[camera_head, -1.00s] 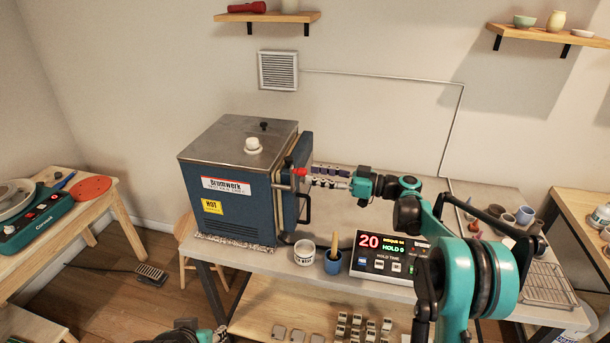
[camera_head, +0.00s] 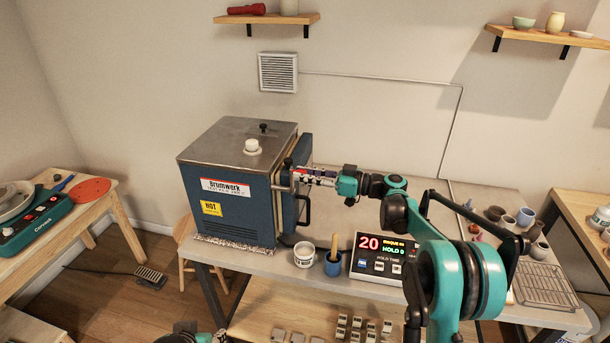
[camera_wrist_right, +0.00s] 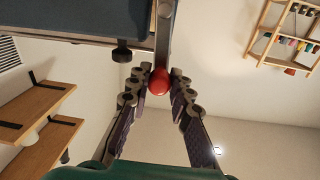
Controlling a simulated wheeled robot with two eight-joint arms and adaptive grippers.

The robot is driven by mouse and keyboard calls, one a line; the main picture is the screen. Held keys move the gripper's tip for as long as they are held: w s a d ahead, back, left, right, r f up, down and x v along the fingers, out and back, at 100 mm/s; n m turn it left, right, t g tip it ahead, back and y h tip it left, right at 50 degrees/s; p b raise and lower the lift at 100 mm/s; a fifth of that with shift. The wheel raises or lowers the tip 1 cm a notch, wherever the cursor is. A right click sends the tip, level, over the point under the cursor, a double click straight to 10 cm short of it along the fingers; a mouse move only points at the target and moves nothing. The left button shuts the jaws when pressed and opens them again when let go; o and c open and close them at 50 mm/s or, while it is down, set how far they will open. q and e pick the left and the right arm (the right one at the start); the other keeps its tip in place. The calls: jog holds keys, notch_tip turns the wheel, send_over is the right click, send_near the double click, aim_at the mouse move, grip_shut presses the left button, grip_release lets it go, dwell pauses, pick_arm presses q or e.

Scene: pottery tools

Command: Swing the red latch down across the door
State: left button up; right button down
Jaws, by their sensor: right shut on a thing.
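The blue kiln (camera_head: 232,212) with a steel top stands on the table, its door (camera_head: 305,165) on the right side. My right gripper (camera_head: 300,176) is at the upper part of the door. In the right wrist view the right gripper (camera_wrist_right: 160,88) is shut on the red ball knob (camera_wrist_right: 159,81) of the latch. The latch's grey bar (camera_wrist_right: 164,35) runs from the knob toward the kiln. In the head view the knob is mostly hidden by the fingers. Part of my left arm (camera_head: 185,334) shows at the bottom edge; its fingers are not in view.
A black door handle (camera_head: 305,209) sits below the gripper. A white jar (camera_head: 304,254), a blue cup with a wooden tool (camera_head: 333,262) and a controller (camera_head: 381,258) reading 20 stand in front. Pots and a wire rack (camera_head: 543,284) are at the right.

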jog(key=shift+w, duration=0.1)
jog(key=w+d+f+m+g, duration=0.1)
jog(key=w+f+m, duration=0.5)
jog(key=m, duration=1.2)
jog(key=shift+w+d+f, duration=0.35)
jog(key=shift+w+d, duration=0.1)
jog(key=shift+d, duration=0.25)
jog(key=shift+f+m, duration=0.1)
jog(key=shift+m, duration=0.2)
jog(key=c, duration=1.3)
grip_release()
jog(key=shift+c, duration=0.2)
